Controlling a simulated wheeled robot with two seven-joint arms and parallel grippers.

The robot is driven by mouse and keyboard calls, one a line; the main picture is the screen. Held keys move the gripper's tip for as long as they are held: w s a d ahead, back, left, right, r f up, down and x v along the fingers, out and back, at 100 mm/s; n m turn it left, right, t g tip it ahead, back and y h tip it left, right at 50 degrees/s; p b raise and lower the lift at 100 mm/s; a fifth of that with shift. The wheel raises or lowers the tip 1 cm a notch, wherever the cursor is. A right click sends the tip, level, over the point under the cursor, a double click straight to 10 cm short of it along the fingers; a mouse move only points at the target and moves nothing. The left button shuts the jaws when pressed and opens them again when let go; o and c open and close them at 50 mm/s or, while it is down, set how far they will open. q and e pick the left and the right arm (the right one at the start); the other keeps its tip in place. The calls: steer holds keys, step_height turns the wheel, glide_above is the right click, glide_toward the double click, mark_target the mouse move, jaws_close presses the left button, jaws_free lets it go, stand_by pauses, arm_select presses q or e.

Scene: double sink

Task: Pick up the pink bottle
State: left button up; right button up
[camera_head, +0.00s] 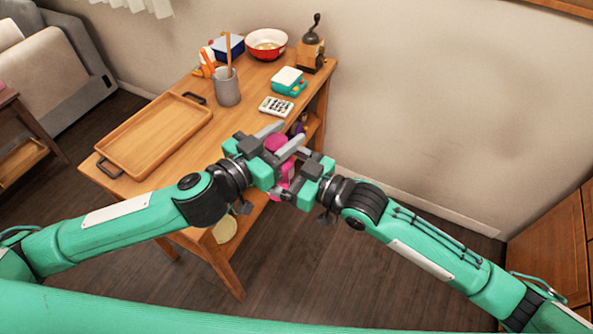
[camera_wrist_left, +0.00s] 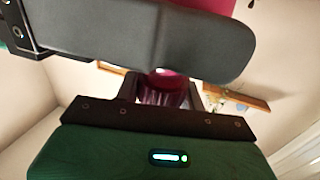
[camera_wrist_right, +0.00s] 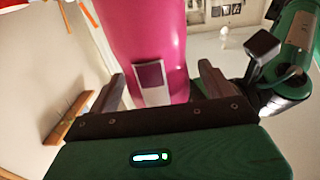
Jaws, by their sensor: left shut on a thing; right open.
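The pink bottle (camera_head: 287,168) is between my two grippers in the head view, in front of the wooden table's right end and partly hidden by the fingers. My left gripper (camera_head: 279,148) is shut on it. In the left wrist view a large grey finger covers much of the picture, and only a little of the bottle (camera_wrist_left: 165,90) shows below it. My right gripper (camera_head: 291,176) is open, facing the left one. In the right wrist view the bottle (camera_wrist_right: 148,40), with a pale label, stands between the right fingers, with a small gap beside it.
The table holds a wooden tray (camera_head: 118,168), a grey cup (camera_head: 228,94), a red bowl (camera_head: 267,55), a coffee grinder (camera_head: 309,58), a teal box (camera_head: 288,89) and a calculator (camera_head: 276,106). A bare wall is at the right; floor is open below the grippers.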

steer(key=shift+x, duration=1.05)
steer(key=c, duration=1.1)
arm_select(q)
steer(key=o, duration=1.4)
steer(key=shift+c, duration=0.2)
